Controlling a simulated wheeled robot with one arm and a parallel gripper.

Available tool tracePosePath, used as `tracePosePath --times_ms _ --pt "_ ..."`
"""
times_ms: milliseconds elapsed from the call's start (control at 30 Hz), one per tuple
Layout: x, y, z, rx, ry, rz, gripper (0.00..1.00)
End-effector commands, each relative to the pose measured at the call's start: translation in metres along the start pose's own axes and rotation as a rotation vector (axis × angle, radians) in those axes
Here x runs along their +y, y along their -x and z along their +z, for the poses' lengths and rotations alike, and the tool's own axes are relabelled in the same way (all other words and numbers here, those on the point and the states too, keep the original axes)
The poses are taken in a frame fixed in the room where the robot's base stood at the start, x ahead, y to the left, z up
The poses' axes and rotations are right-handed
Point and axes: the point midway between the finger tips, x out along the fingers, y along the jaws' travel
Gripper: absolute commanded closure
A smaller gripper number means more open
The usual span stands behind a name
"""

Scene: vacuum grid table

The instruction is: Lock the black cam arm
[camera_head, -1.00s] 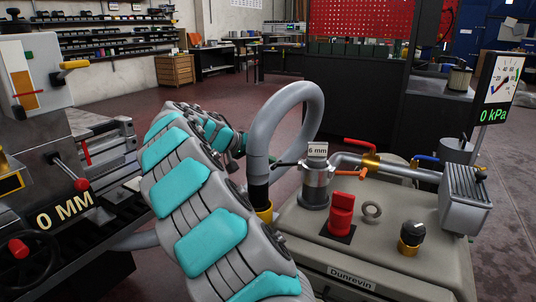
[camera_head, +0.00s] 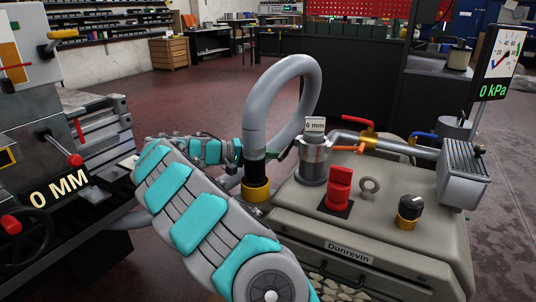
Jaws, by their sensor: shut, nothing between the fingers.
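The black cam arm (camera_head: 288,150) is a small dark lever on the left side of the metal cylinder (camera_head: 313,165), which carries a "6 mm" tag (camera_head: 315,125). Its far end and its exact angle are hard to make out. My gripper (camera_head: 273,155) is small and mostly hidden behind the upright grey hose (camera_head: 255,135).
The Dunrevin unit (camera_head: 420,255) carries a red switch (camera_head: 339,185), a ring (camera_head: 370,185) and a black knob (camera_head: 410,207). Red (camera_head: 357,122) and orange (camera_head: 347,149) handles sit by the pipe. The gauge (camera_head: 496,62) reads 0 kPa. A machine (camera_head: 30,130) stands left.

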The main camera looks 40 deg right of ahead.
Motion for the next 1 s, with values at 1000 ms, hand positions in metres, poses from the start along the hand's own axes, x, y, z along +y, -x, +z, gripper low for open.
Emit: tracePosePath --times_ms 1000 --pt "-0.003 0.031 0.001 0.004 -0.001 -0.003 1.0"
